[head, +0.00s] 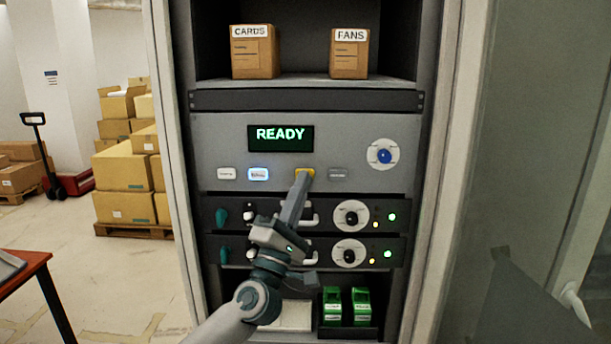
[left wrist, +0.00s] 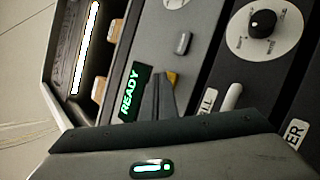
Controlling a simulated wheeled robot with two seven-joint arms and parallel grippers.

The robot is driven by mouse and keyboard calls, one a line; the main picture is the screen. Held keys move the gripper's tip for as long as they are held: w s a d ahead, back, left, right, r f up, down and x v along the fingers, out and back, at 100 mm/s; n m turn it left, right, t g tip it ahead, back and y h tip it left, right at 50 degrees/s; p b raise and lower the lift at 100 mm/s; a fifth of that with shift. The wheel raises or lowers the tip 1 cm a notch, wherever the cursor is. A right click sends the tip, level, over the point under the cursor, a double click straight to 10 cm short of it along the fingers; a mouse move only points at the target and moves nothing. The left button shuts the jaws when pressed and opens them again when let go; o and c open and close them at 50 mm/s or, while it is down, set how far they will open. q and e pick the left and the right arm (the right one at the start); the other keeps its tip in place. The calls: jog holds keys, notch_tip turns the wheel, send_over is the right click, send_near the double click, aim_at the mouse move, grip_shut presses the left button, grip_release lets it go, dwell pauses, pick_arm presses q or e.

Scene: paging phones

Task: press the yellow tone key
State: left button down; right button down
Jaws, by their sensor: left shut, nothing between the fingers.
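The yellow tone key (head: 305,173) is on the grey panel below the display. The display (head: 280,138) reads READY in green. My left gripper (head: 303,178) is shut and empty, with its fingertips at the lower edge of the yellow key, partly covering it. In the left wrist view the yellow key (left wrist: 172,77) shows just beyond the shut fingertips (left wrist: 159,78). I cannot tell whether the fingertips touch the key. My right gripper is not in view.
A white key (head: 227,174), a lit blue-edged key (head: 258,174) and a grey key (head: 338,174) share the row. A blue button (head: 384,156) is to the right. Two dark units with knobs (head: 351,215) sit below. Boxes labelled CARDS (head: 254,57) and FANS (head: 349,58) stand on the shelf above.

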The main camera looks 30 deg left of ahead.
pick_arm(q)
jog(key=shift+w+a, duration=0.1)
jog(key=shift+w, duration=0.05)
dwell(0.5)
jog(key=shift+s+d+p, duration=0.25)
jog(key=shift+s+p, duration=0.2)
jog(key=shift+p, duration=0.05)
dwell(0.3)
jog(key=s+d+p, duration=0.2)
jog(key=s+d, duration=0.1)
jog(key=s, duration=0.2)
jog(key=shift+p, duration=0.35)
jog(key=shift+d, duration=0.1)
